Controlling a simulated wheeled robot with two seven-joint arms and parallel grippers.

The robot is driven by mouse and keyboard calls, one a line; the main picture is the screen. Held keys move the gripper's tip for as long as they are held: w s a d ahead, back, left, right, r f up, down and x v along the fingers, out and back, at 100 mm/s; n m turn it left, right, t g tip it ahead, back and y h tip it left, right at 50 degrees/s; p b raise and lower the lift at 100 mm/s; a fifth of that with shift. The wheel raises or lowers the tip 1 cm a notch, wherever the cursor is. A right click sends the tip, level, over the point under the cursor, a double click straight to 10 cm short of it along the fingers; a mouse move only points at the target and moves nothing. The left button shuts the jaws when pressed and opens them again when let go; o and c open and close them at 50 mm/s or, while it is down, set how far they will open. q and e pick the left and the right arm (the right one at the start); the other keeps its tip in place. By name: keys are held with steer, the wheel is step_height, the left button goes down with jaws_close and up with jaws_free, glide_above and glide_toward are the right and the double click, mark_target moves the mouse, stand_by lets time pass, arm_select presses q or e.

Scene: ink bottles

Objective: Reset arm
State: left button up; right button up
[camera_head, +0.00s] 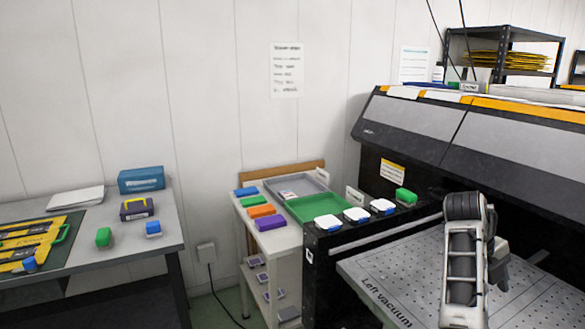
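My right arm (465,250) stands at the right, over the perforated plate. Only its links show, and no gripper fingers can be made out. My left arm and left gripper are out of the picture. A green bottle-like block (406,197) stands on the black printer ledge, beside several white-topped containers (357,215). Another green block (104,237) and a blue block (153,228) stand on the left table.
The large printer (430,120) and its perforated plate (385,285) fill the right side. A small white cart (285,240) holds a green tray (312,207) and coloured blocks. The left table (135,245) has bare room near its front edge.

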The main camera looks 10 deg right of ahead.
steer(key=w+f+n+t+h, duration=0.3)
steer(key=w+n+t, duration=0.5)
steer(key=w+n, duration=0.95)
steer(key=w+a+r+n+t+y, duration=0.55)
steer(key=a+r+n+t, duration=0.5)
steer(key=n, duration=0.95)
steer(key=s+a+f+g+y, duration=0.1)
steer(key=s+a+f, duration=0.25)
steer(key=f, duration=0.35)
steer(key=s+a+f+n+g+y, duration=0.1)
steer(key=s+a+f, duration=0.2)
steer(key=s+f, duration=0.25)
steer(key=s+a+f+g+y, duration=0.1)
steer(key=s+a+f, duration=0.25)
steer(key=f, duration=0.35)
steer(key=s+a+f+g, duration=0.1)
steer(key=s+a+f, duration=0.2)
steer(key=s, duration=0.5)
steer(key=s+a+f+g+y, duration=0.1)
steer(key=s+a+f, duration=0.2)
steer(key=s, duration=0.6)
steer(key=s+a+f+g, duration=0.2)
steer(key=s+a+f, duration=0.1)
steer(key=s, duration=0.6)
steer(key=shift+f+m+y, duration=0.35)
steer(key=shift+f+m, duration=0.1)
steer(key=shift+f, duration=0.25)
